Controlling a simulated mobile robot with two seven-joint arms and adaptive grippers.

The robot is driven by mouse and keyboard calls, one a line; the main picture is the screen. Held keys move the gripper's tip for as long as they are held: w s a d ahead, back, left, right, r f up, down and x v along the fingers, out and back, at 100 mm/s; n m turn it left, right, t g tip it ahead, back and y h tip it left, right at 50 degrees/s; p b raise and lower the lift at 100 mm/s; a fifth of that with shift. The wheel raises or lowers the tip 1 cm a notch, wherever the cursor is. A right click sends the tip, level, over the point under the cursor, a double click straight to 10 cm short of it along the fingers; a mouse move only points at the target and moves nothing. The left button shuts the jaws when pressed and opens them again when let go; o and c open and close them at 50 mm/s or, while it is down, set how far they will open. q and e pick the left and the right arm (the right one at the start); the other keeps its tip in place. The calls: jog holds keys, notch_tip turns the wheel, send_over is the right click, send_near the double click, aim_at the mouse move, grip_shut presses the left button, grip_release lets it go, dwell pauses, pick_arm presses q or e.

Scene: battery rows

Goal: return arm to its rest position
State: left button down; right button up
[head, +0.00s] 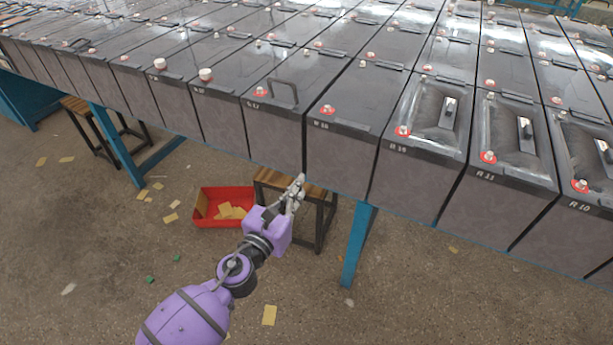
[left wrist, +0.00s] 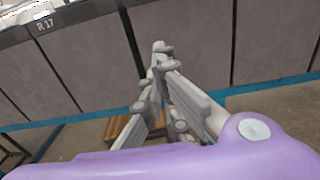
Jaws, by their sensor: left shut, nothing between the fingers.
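My left arm comes in from the bottom left of the head view. Its left gripper (head: 299,182) is shut and empty, in front of the lower front edge of the battery row. In the left wrist view the gripper's fingers (left wrist: 160,52) meet at their tips, with nothing between them. Behind them stand the grey front faces of the batteries, one marked R 17 (left wrist: 80,65). The same battery shows in the head view (head: 275,125). My right gripper is not in view.
Rows of large grey batteries (head: 415,175) stand on a blue metal frame (head: 357,240). Below the frame are a wooden stool (head: 322,196) and a red tray (head: 237,193) holding yellowish pieces. Several scraps lie on the brown floor (head: 450,300). The floor at the lower right is mostly clear.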

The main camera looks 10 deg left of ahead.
pick_arm(q)
jog(key=s+a+f+n+g+y+p, duration=0.25)
jog(key=s+f+n, duration=0.4)
jog(key=n, duration=0.75)
jog(key=s+a+f+n+g+y+p, duration=0.1)
jog(key=s+a+f+n+g+y, duration=0.2)
jog(key=s+n, duration=0.85)
jog(key=s+a+f+n+g+p, duration=0.1)
jog(key=s+a+f+n+p, duration=0.1)
jog(key=s+n, duration=0.5)
jog(key=s+a+f+n+g+p, duration=0.2)
jog(key=s+n, duration=0.4)
jog(key=s, duration=0.8)
jog(key=shift+s+f+n, duration=0.15)
jog(key=shift+f+n, duration=0.2)
jog(key=shift+f, duration=0.55)
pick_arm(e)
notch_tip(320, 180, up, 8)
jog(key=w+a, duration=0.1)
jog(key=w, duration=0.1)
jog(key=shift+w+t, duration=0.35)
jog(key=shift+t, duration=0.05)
pick_arm(q)
jog(key=c, duration=2.5)
grip_release()
jog(key=shift+c, duration=0.2)
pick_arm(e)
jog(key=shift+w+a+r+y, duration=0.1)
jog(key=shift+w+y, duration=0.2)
